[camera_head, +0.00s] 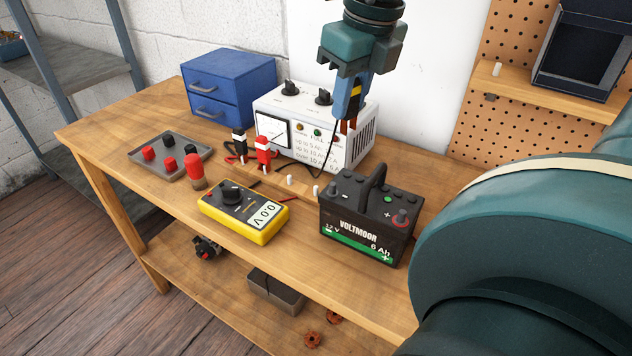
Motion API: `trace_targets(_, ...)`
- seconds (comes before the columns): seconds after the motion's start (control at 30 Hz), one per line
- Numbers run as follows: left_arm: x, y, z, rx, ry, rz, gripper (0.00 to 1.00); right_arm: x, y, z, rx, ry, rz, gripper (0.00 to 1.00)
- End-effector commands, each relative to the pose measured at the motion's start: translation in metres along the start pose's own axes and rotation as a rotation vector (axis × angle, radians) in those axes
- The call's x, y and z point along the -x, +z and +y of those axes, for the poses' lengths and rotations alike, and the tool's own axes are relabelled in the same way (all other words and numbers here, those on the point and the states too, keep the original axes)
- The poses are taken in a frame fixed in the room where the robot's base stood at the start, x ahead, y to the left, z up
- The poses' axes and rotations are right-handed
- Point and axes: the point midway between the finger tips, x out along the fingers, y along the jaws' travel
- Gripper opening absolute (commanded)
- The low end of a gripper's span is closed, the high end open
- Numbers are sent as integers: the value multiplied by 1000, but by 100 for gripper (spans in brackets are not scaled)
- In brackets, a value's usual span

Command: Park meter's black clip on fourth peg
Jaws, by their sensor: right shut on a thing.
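The yellow meter (245,212) lies on the bench, its display showing 0.0 V. My right gripper (354,98) is above the bench, in front of the white charger, shut on a clip. My left gripper is not in view.
A black battery (368,213) stands right of the meter, near the pegs. The white charger (288,107) and blue drawers (232,85) stand behind. A grey tray (165,168) with red and black caps and a red-topped cylinder (194,172) are at left.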

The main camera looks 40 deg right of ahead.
Motion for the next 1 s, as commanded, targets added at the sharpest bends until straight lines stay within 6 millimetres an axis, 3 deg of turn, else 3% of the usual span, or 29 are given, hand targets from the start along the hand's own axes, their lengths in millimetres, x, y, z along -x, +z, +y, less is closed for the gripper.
trace_targets(0.4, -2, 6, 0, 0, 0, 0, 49, -18, 66, 6, -266, -58, 2, 10)
trace_targets(0.5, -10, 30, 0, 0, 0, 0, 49, -43, 58, 5, -259, -51, 0, 10)
trace_targets(1.0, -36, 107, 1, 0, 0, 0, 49, -127, 40, 5, -256, -52, 0, 10)
